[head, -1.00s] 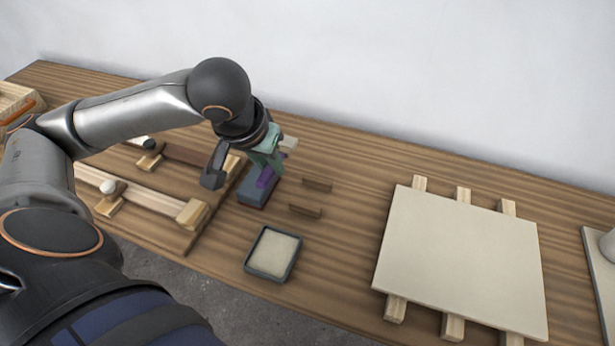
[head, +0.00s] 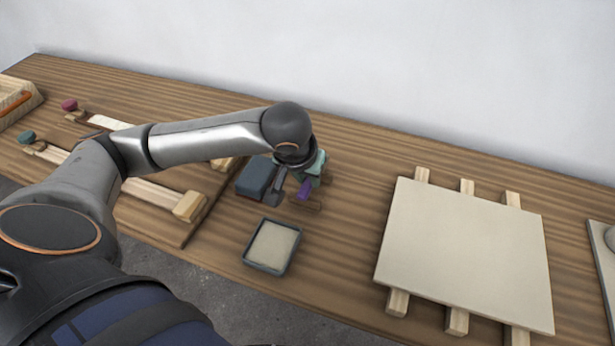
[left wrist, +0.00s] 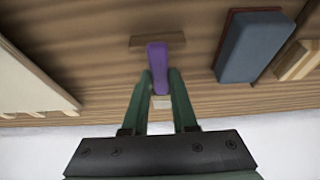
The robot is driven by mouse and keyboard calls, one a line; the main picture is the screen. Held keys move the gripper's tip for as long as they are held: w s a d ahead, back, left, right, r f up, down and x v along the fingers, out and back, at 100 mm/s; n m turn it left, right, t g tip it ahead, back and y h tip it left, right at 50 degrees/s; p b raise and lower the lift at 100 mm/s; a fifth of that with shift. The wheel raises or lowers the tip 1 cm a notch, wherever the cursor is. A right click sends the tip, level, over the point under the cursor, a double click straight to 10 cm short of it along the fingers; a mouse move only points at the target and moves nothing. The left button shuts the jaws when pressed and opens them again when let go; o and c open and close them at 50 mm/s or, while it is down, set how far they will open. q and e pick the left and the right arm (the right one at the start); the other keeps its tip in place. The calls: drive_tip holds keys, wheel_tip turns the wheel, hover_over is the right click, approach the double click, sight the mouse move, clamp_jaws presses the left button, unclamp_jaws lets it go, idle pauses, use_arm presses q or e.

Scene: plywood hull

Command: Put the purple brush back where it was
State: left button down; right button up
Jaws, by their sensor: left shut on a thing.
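The purple brush (head: 304,190) is held in my left gripper (head: 309,181), above the wooden table right of the blue-grey block. In the left wrist view the purple handle (left wrist: 157,62) sits between the two green fingers (left wrist: 161,76), with its far end over a brown wooden strip (left wrist: 140,41). A pale piece (left wrist: 160,103) shows between the fingers; it may be the brush's head. In the head view the near wooden strip (head: 314,206) shows just below the brush; the arm and gripper hide the other strip. I cannot tell whether the brush touches the strip. My right gripper is out of view.
The blue-grey block (head: 256,177) stands just left of the gripper. A dark-rimmed square tray (head: 249,263) lies in front. A large pale panel (head: 465,255) on wooden battens lies to the right. Bare table (head: 355,205) lies between brush and panel.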

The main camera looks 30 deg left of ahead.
use_arm(q)
drive_tip(key=shift+f, duration=0.55)
drive_tip(key=c, duration=0.7)
unclamp_jaws()
drive_tip(key=shift+r, duration=0.55)
drive_tip(key=p+v, duration=0.2)
drive_tip(key=v, duration=1)
drive_tip(key=shift+p, duration=0.4)
